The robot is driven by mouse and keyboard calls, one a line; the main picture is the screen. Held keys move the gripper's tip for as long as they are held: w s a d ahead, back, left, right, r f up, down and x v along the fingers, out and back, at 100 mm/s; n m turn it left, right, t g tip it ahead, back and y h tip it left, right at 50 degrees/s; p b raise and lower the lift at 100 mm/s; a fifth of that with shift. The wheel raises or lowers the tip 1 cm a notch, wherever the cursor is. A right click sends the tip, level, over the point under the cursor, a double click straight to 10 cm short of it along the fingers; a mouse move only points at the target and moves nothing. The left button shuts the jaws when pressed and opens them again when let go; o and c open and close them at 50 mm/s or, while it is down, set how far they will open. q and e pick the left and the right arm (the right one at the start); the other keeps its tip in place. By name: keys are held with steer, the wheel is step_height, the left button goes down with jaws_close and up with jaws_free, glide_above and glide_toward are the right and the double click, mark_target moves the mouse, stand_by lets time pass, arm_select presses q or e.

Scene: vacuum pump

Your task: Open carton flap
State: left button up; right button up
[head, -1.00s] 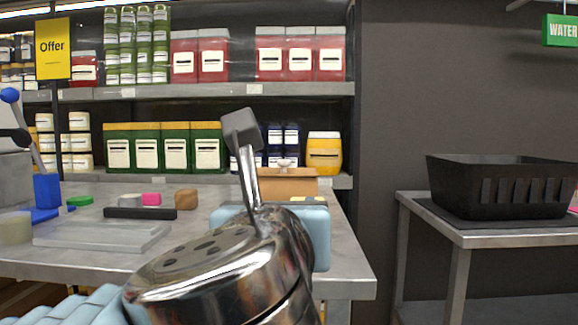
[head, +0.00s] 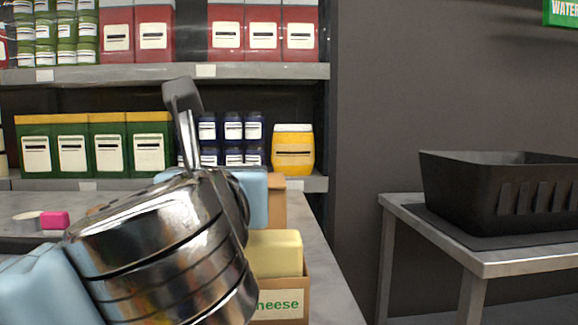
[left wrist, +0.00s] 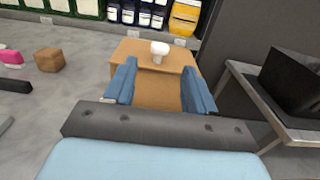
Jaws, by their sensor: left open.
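The tan cardboard carton (left wrist: 152,68) is in the middle of the left wrist view. A small white knob-like thing (left wrist: 160,49) shows at its top. In the head view only an edge of the carton (head: 279,207) shows behind my arm. My left gripper (left wrist: 160,82) is open, with its two blue fingers apart and tan cardboard seen between them. I cannot tell whether the fingers touch the carton, or which panel is the flap. My right gripper is not in view.
A small box labelled cheese with a yellow block (head: 274,253) stands on the near right of the table. A pink block (head: 55,220) and a brown block (left wrist: 48,60) lie to the left. A black crate (head: 505,195) stands on a side table. Stocked shelves are behind.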

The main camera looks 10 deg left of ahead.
arm_select(q)
steer(key=w, duration=0.3)
steer(key=w+a, duration=0.1)
steer(key=w, duration=0.2)
steer(key=w+a, duration=0.1)
steer(key=w, duration=0.2)
steer(key=shift+w, duration=0.25)
jaws_close()
